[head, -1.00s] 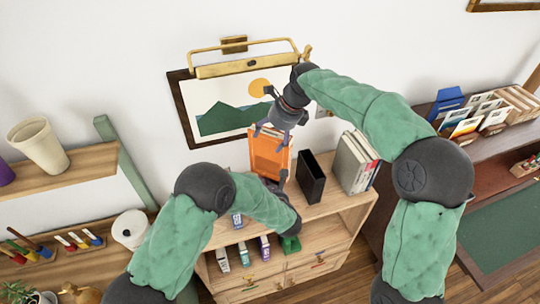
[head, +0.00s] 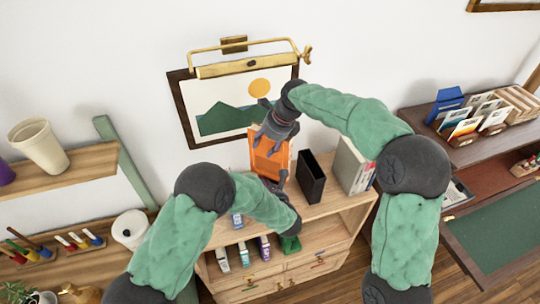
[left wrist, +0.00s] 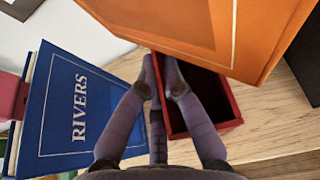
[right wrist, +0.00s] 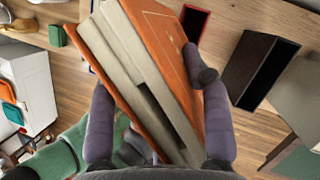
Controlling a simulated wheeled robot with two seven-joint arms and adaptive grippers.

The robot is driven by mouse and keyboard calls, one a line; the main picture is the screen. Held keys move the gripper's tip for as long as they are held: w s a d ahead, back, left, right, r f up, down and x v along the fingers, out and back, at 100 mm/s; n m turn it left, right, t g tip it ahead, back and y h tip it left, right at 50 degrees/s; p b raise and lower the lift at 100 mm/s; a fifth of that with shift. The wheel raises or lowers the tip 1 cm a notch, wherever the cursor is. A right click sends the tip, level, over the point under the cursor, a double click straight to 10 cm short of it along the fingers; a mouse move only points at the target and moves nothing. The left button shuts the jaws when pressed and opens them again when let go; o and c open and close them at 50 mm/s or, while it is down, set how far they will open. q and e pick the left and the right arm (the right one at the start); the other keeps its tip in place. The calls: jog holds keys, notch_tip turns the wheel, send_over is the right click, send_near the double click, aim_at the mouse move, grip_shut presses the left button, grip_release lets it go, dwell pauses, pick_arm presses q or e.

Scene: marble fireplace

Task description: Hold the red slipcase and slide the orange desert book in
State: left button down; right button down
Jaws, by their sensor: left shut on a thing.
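The red slipcase (left wrist: 229,102) stands on the wooden cabinet top, its dark opening upward in the left wrist view. My left gripper (left wrist: 163,78) is shut on its near wall. In the head view this gripper (head: 281,182) hides most of the slipcase. The orange desert book (head: 268,158) is above the slipcase in the head view. In the right wrist view the book (right wrist: 160,60) sits between the fingers of my right gripper (right wrist: 160,85), page edges toward me. The book (left wrist: 200,30) appears apart from the slipcase in the left wrist view. The slipcase (right wrist: 192,22) also shows beyond the book.
A black slipcase (head: 310,177) stands right of the book, with grey volumes (head: 352,165) further right. A framed picture (head: 178,100) with a brass lamp (head: 246,66) hangs behind.

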jog(key=shift+r, duration=0.1)
jog(key=shift+r, duration=0.1)
jog(key=shift+w+r, duration=0.1)
jog(key=shift+r, duration=0.15)
notch_tip(320, 180, up, 3)
jog(key=shift+r, duration=0.1)
jog(key=s+d, duration=0.4)
jog(key=d, duration=0.4)
jog(key=s+d, duration=0.4)
jog(key=d, duration=0.4)
jog(key=shift+f, duration=0.2)
jog(key=shift+w+a+f, duration=0.5)
jog(key=shift+w+a, duration=0.8)
jog(key=shift+a, duration=1.35)
jog(key=shift+w+a+f, duration=0.55)
jog(key=shift+w+a, duration=0.8)
jog(key=shift+a, duration=1.35)
jog(key=shift+w+a+f, duration=0.5)
jog(key=shift+w+a, duration=0.8)
jog(key=shift+a, duration=1.35)
jog(key=shift+f, duration=0.15)
